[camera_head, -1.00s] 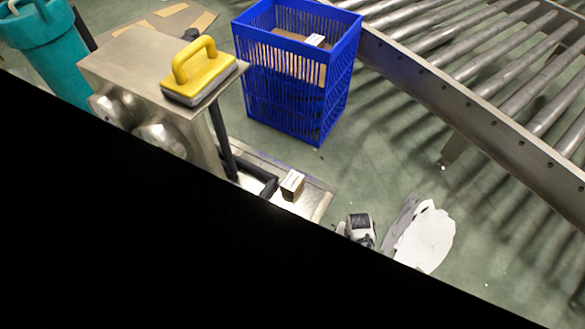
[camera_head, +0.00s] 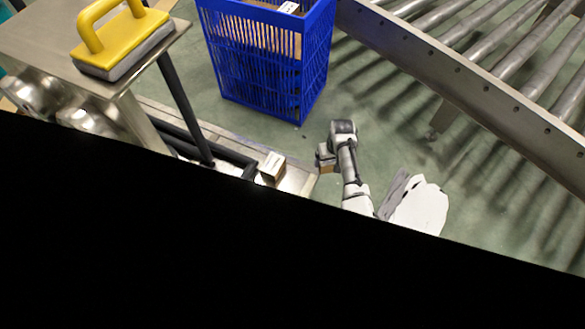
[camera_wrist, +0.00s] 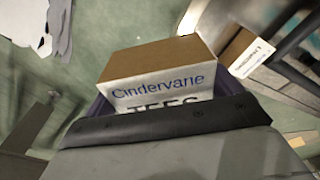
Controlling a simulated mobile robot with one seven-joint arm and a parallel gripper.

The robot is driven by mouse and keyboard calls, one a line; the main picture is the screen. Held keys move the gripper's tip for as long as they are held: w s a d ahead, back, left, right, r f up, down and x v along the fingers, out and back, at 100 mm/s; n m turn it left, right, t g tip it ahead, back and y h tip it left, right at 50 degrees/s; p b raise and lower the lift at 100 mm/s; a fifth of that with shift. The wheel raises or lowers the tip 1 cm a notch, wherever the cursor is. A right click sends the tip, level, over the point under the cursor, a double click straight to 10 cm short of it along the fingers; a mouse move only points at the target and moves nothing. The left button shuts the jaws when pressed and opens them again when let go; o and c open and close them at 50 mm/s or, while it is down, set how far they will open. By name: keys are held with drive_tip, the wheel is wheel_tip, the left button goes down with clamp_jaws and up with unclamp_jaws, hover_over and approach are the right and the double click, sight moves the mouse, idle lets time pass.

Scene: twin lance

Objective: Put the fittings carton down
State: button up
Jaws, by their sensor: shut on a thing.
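The fittings carton is in my gripper (camera_head: 324,158). In the wrist view the held carton (camera_wrist: 157,72) is a brown box with a white label reading "Cindervane" and, partly hidden, "TEES". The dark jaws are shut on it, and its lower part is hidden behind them. In the head view only a small brown piece of the carton (camera_head: 327,169) shows under the gripper, right of the low metal shelf's end. I cannot tell its exact height above the floor.
A similar small carton (camera_head: 272,167) sits on the low metal shelf (camera_head: 297,181). A blue basket (camera_head: 262,68) holding cartons stands behind, near a roller conveyor (camera_head: 470,80). A yellow-handled float (camera_head: 120,38) lies on the metal top. A white patch (camera_head: 418,207) lies on green floor.

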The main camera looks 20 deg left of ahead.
drive_tip(key=a+f+n+b, duration=0.3)
drive_tip(key=a+f+b, duration=0.1)
drive_tip(key=a, duration=0.3)
drive_tip(key=a+f+n+b, duration=0.3)
drive_tip(key=a+f+b, duration=0.2)
drive_tip(key=a, duration=0.3)
drive_tip(key=shift+y, duration=0.3)
drive_tip(key=f+b, duration=0.6)
drive_tip(key=shift+s+d+f, duration=0.2)
drive_tip(key=shift+d+f, duration=0.05)
drive_tip(key=shift+f+b, duration=0.55)
drive_tip(key=shift+f, duration=0.05)
drive_tip(key=o, duration=1)
drive_tip(key=shift+r, duration=0.1)
